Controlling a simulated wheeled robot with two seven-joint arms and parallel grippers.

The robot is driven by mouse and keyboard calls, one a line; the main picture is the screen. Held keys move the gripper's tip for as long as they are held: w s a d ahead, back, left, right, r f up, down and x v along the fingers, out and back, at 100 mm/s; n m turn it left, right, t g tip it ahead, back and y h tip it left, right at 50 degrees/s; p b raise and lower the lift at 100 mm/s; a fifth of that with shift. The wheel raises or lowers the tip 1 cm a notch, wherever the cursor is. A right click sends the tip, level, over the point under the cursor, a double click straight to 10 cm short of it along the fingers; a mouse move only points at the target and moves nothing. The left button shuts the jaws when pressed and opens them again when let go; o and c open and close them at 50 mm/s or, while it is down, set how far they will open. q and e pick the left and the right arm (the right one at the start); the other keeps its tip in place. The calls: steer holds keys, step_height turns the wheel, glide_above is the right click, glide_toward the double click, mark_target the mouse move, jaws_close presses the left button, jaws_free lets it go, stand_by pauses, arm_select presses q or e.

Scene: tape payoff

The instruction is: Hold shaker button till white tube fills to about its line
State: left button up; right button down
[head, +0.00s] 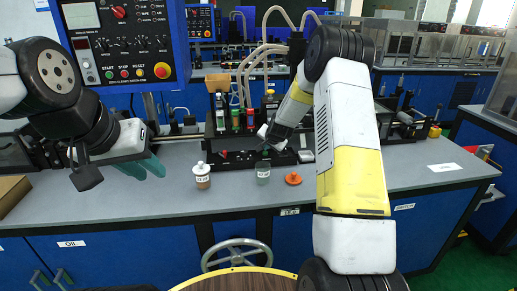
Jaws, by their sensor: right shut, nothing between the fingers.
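A black shaker-like unit (232,161) stands on the grey bench, with small red marks on its front. I cannot tell which is the white tube, and no fill level or line can be read. My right gripper (264,149) is shut and empty, pointing down at the unit's right part; it covers whatever is under it, and contact cannot be told. My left gripper (146,168), with teal fingertips, hangs above the bench's left part, away from the unit.
A white-capped labelled jar (202,176), a grey jar (263,173) and an orange cap (293,178) stand along the bench front. A blue control panel (122,42) hangs at upper left. Pale hoses (262,50) rise behind the unit. The bench's right end is mostly clear.

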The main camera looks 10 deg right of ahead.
mark_target(266, 153)
steer(key=shift+r, duration=0.25)
steer(key=shift+r, duration=2.5)
steer(key=s+a+r+n+g+y, duration=0.1)
steer(key=s+r+n, duration=0.1)
steer(key=s+r, duration=0.75)
steer(key=s+a+r+n, duration=0.2)
steer(key=s+r, duration=0.6)
steer(key=s, duration=0.2)
steer(key=s+n+g, duration=0.2)
steer(key=s+n, duration=0.2)
steer(key=s, duration=2.2)
steer(key=shift+s+r, duration=0.25)
steer(key=shift+r, duration=0.05)
steer(key=shift+d, duration=0.1)
